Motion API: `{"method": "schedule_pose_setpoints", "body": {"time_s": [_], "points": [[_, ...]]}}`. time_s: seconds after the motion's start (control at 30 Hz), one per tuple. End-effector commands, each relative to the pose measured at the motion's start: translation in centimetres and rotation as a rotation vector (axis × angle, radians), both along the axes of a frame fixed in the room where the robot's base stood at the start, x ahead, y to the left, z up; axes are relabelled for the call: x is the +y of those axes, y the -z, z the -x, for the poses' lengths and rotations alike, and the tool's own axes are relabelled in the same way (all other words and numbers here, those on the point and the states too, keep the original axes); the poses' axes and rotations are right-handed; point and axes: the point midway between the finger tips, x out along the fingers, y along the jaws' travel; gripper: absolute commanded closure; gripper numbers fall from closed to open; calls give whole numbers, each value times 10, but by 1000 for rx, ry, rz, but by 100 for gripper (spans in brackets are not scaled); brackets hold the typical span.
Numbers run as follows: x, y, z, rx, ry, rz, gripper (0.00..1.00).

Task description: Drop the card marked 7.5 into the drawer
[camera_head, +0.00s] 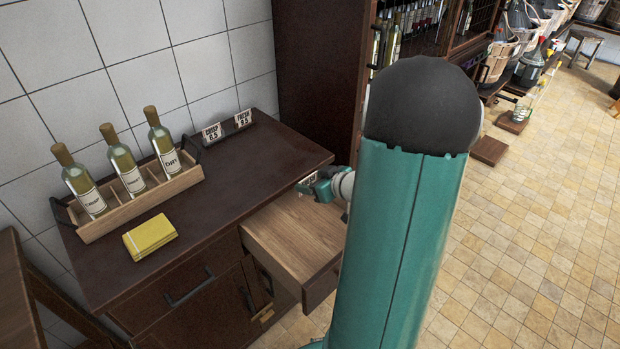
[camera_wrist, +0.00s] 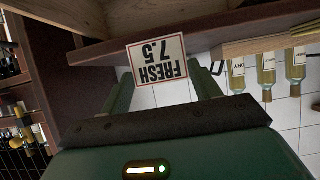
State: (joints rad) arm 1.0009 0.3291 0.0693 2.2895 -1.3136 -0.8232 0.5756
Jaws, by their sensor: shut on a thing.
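The card marked FRESH 7.5 (camera_wrist: 158,62) shows upside down in the wrist view, white with a red-brown border. My gripper (camera_wrist: 162,82) is shut on it, with the card between the two green fingers. In the head view, my gripper (camera_head: 320,189) is above the back part of the open drawer (camera_head: 298,238), close to the cabinet's right edge, and the card is small there. The drawer is pulled out of the dark cabinet, and the visible part of its light wooden floor is bare. My arm hides its right side.
The dark cabinet top (camera_head: 235,165) carries a wooden bottle rack (camera_head: 150,200) with three bottles, a yellow stack (camera_head: 150,237) and a holder with two cards, CRISP 6.5 (camera_head: 211,132) and FRESH 9.5 (camera_head: 243,118). A tall bottle shelf stands behind. Tiled floor is open at right.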

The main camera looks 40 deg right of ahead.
Motion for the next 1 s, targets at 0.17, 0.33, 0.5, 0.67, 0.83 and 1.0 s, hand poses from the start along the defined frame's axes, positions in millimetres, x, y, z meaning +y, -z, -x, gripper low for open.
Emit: {"method": "schedule_pose_setpoints", "body": {"time_s": [0.17,0.33,0.5,0.67,0.83,1.0], "points": [[0,19,3,2,0,-4,59],[1,39,3,1,-1,-4,59],[1,53,2,0,-1,-3,59],[1,57,1,0,-2,-1,59],[1,56,0,0,-2,-1,59],[1,56,-1,0,-2,-1,12]]}}
